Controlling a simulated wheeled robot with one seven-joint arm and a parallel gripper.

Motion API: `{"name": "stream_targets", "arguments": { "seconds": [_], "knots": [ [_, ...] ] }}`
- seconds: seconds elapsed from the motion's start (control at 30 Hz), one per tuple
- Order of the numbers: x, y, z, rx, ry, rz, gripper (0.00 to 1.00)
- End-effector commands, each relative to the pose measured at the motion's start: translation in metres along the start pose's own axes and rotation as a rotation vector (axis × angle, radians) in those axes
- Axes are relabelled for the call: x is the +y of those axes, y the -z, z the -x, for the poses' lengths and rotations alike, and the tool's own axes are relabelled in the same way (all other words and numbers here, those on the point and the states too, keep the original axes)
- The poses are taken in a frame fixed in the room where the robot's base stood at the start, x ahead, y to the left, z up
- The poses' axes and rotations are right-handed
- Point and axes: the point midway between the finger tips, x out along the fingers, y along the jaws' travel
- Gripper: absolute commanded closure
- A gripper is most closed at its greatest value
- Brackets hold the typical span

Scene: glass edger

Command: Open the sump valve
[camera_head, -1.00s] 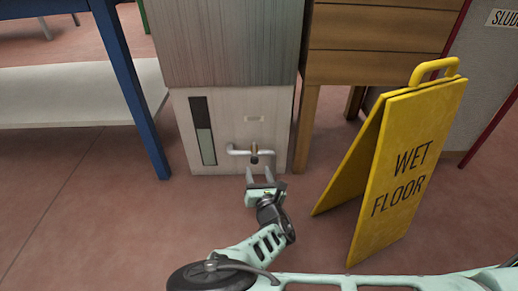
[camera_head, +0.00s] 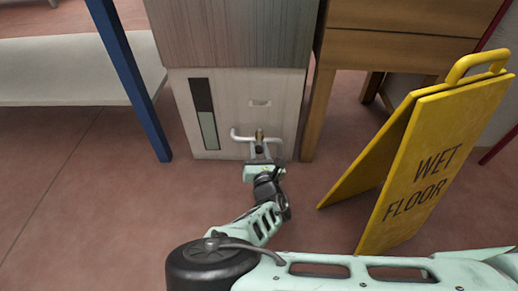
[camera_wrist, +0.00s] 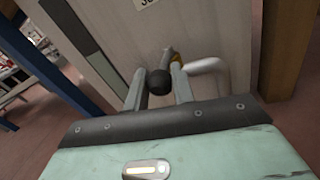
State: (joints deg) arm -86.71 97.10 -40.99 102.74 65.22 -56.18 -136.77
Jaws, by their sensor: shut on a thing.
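The sump valve sits low on the front of a pale cabinet, on a white bent pipe (camera_head: 241,138) with a brass fitting (camera_head: 260,133). In the wrist view the pipe (camera_wrist: 208,66) curves at the right, and the brass part (camera_wrist: 170,54) shows behind a round black knob (camera_wrist: 158,83). My gripper (camera_head: 261,151) is at the valve, in front of the panel. In the wrist view my gripper (camera_wrist: 158,90) has one finger on each side of the knob and is shut on it. The rest of the handle is mostly hidden.
A tall dark-and-pale gauge strip (camera_head: 204,114) is on the cabinet panel (camera_head: 282,105). A yellow wet floor sign (camera_head: 425,165) stands close at the right. A blue table leg (camera_head: 130,85) is at the left, and a wooden bench (camera_head: 400,45) at the right. The floor at left is clear.

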Motion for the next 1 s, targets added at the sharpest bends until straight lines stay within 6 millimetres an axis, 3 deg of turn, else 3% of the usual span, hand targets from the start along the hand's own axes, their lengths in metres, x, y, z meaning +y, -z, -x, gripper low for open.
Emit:
{"name": "stream_targets", "arguments": {
  "seconds": [0.27,0.7,1.0],
  "knots": [
    [-0.005,-0.005,0.0,0.004,-0.045,0.007,1.0],
    [-0.031,-0.008,-0.001,0.073,-0.38,0.004,1.0],
    [-0.032,-0.007,-0.001,0.078,-0.405,-0.001,1.0]
  ]
}}
